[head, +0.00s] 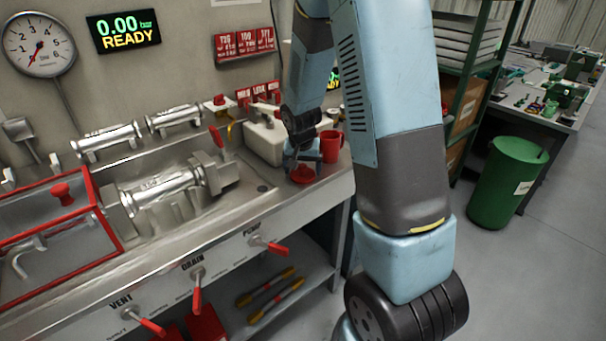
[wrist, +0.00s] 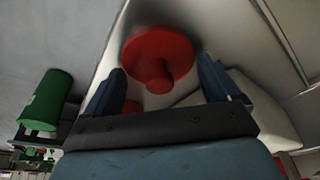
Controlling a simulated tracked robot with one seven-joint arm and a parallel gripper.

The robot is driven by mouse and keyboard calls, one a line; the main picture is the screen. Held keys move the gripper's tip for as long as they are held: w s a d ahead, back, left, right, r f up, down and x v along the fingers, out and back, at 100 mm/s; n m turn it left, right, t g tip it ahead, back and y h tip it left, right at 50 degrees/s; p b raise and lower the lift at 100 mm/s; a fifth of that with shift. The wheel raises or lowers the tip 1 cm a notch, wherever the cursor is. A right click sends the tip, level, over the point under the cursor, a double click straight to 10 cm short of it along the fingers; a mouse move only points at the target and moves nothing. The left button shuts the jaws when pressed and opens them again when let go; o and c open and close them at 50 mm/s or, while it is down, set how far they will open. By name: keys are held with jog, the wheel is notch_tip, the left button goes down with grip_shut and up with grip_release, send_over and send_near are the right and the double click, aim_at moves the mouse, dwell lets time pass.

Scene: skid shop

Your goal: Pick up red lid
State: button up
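The red lid (head: 303,175) lies on the right end of the metal bench, close to its front edge, in the head view. In the wrist view the red lid (wrist: 158,48) is a round disc with a knob pointing toward my gripper. My gripper (head: 297,158) is just above the lid in the head view, pointing down. In the wrist view my gripper (wrist: 161,66) is open, with one finger on each side of the knob and nothing held. Whether the fingers touch the lid cannot be told.
A red mug (head: 331,147) stands right beside my gripper. A pale box (head: 262,138) is behind and left of it. A metal cylinder fixture (head: 163,190) and a red-framed clear guard (head: 62,235) are further left. A green bin (head: 507,185) stands on the floor at right.

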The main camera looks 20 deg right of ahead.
jog(key=c, duration=0.6)
jog(key=shift+o, duration=0.2)
jog(key=shift+r, duration=0.1)
